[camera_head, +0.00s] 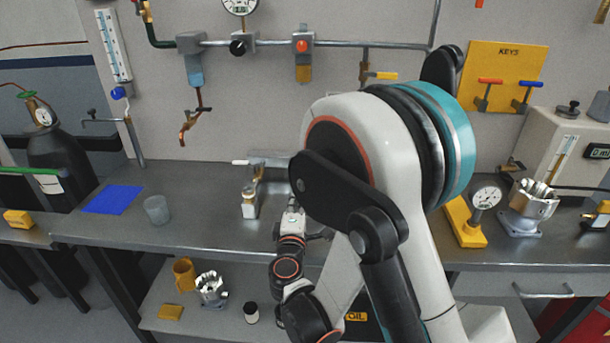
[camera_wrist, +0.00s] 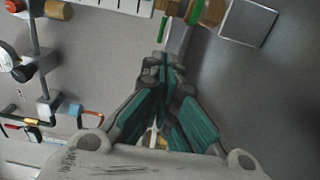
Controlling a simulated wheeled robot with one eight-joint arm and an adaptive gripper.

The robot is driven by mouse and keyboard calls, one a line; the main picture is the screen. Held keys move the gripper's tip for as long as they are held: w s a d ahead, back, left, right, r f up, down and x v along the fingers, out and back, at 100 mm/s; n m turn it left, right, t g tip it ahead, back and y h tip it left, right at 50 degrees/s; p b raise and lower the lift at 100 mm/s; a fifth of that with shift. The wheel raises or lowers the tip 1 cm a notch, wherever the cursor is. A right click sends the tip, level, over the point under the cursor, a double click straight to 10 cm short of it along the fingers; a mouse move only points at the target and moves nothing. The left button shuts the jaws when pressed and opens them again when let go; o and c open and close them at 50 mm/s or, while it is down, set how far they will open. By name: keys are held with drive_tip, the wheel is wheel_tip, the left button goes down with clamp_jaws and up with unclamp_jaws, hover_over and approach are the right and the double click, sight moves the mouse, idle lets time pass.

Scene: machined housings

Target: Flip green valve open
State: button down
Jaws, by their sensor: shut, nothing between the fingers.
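In the wrist view, a small upright green piece (camera_wrist: 163,28), which may be the green valve's lever, shows just beyond my fingertips beside a pale metal bar. Whether they touch it cannot be told. My gripper (camera_wrist: 163,62) has its dark green-padded fingers together with nothing between them. In the head view my gripper (camera_head: 293,200) is small and partly hidden by my arm, above the workbench. No green valve handle can be clearly made out in the head view; my arm covers part of the bench and wall.
A metal fixture (camera_head: 250,200) stands on the workbench (camera_head: 210,225) left of my gripper. A blue mat (camera_head: 113,199) and grey cup (camera_head: 157,210) lie farther left. A gauge on a yellow base (camera_head: 462,225) and a metal housing (camera_head: 525,210) stand right. Pipes (camera_head: 350,43) cross the wall.

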drive_tip(key=w+p, duration=0.1)
drive_tip(key=w, duration=0.3)
drive_tip(key=w+p, duration=0.1)
drive_tip(key=w, duration=0.3)
drive_tip(key=w+p, duration=0.1)
drive_tip(key=w, duration=0.3)
drive_tip(key=shift+w+d+f, duration=0.1)
drive_tip(key=shift+w+d, duration=0.15)
drive_tip(key=shift+w, duration=0.75)
drive_tip(key=shift+w, duration=0.15)
drive_tip(key=shift+a+m+h, duration=0.15)
drive_tip(key=shift+m+h, duration=0.15)
drive_tip(key=shift+h, duration=0.2)
drive_tip(key=shift+w, duration=0.1)
